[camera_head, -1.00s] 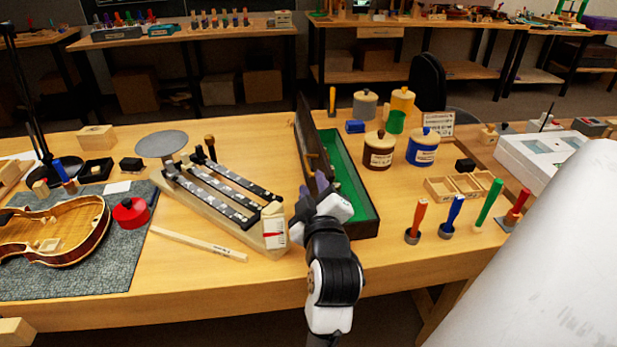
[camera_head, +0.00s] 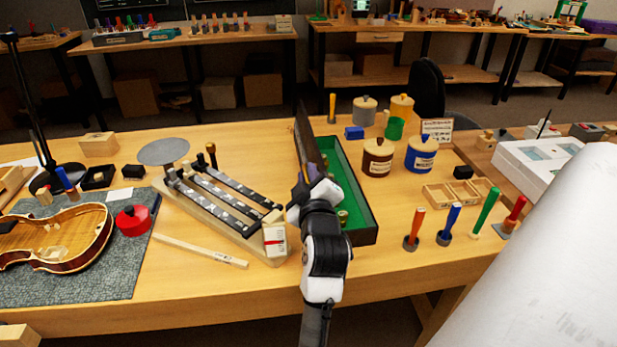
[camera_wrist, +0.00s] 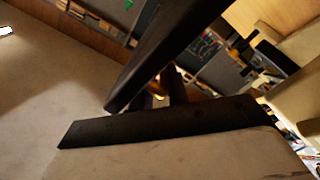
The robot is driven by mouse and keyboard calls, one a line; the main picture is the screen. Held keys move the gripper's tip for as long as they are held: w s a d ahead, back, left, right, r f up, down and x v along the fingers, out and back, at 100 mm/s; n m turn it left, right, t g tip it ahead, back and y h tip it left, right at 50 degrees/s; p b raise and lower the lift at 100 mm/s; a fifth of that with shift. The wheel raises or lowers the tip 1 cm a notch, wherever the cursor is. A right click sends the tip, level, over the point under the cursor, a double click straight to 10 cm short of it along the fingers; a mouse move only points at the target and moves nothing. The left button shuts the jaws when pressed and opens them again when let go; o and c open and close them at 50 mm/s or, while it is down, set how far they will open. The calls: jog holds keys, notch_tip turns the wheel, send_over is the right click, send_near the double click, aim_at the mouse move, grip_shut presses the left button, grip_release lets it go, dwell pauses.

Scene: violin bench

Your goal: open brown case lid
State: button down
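The long, narrow case (camera_head: 366,226) stands on the bench, with its green-lined inside showing. Its dark lid (camera_head: 308,140) stands up steeply along the left side of the case, so the case is open. My gripper (camera_head: 308,178) is at the near part of the lid, on its inner side, over the left edge of the case. It looks close to or touching the lid; I cannot tell which. In the wrist view, long dark bars cross close to the camera, with a small brass-coloured thing between them. The fingertips are too small and covered to show their opening.
A brown jar (camera_head: 377,158) and a blue jar (camera_head: 421,154) stand right of the case. Several upright coloured-handled tools stand nearer right. A violin body (camera_head: 60,237) lies on a grey mat at left.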

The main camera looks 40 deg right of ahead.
jog(key=shift+f, duration=0.35)
jog(key=shift+w+a+f+b, duration=0.1)
jog(key=shift+w+a+b, duration=0.1)
jog(key=shift+b, duration=0.15)
jog(key=shift+w+a+n, duration=0.1)
jog(key=shift+a+n, duration=0.15)
jog(key=shift+n, duration=0.25)
jog(key=c, duration=1.5)
grip_release()
jog(key=shift+a, duration=0.15)
